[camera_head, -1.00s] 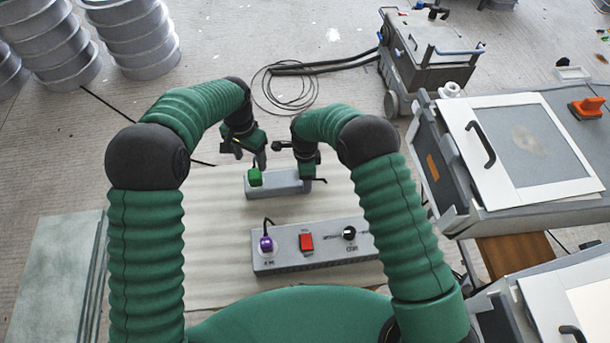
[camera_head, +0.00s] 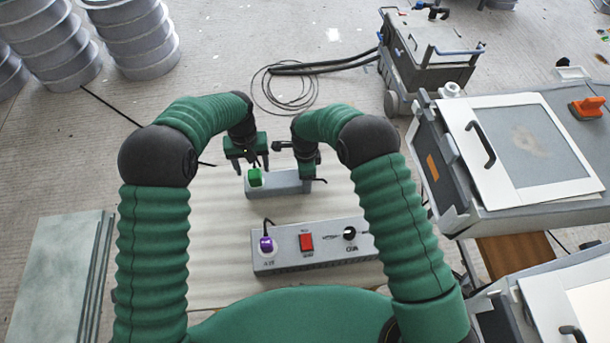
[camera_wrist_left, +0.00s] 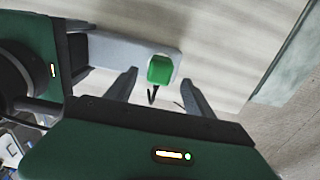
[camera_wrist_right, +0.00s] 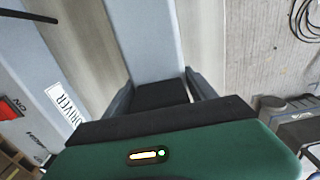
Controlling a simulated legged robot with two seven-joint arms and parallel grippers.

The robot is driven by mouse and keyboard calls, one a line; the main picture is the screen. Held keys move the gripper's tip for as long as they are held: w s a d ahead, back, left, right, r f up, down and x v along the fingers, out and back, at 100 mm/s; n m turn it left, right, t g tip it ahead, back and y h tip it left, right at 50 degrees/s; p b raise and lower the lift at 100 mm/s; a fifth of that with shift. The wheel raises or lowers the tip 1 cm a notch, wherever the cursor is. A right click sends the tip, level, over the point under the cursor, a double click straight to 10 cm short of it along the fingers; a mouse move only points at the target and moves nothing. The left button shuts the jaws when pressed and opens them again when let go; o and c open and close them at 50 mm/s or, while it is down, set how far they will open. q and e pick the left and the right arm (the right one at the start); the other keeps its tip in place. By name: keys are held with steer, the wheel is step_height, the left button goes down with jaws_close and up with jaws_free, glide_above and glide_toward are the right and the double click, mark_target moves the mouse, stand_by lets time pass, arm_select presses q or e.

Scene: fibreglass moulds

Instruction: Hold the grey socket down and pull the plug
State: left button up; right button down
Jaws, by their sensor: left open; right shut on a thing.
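The grey socket (camera_head: 284,187) is a long block lying on the pale board. The green plug (camera_head: 255,177) sits at the socket's left end. My left gripper (camera_head: 253,168) is open just behind the plug; in the left wrist view the plug (camera_wrist_left: 160,69) shows beyond and between the spread fingertips (camera_wrist_left: 158,88), apart from them. My right gripper (camera_head: 308,176) is shut on the socket's right end; in the right wrist view its fingers (camera_wrist_right: 160,92) lie on both sides of the grey block (camera_wrist_right: 145,40). The right fingertips are partly hidden in the head view.
A grey box (camera_head: 310,245) with a purple plug (camera_head: 266,244), a red switch (camera_head: 306,242) and a knob stands nearer me on the board. A grey-green slab (camera_head: 60,270) lies left. Benches with white panels (camera_head: 520,150) stand right. A wheeled machine (camera_head: 425,60) is behind.

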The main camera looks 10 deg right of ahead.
mark_target(254, 173)
arm_select(q)
steer(key=shift+f, duration=2.95)
steer(key=shift+c, duration=0.3)
jaws_close()
steer(key=shift+r, duration=0.15)
steer(key=shift+r, duration=2.9)
steer(key=shift+r, duration=2.5)
arm_select(e)
steer(key=shift+c, duration=1)
jaws_free()
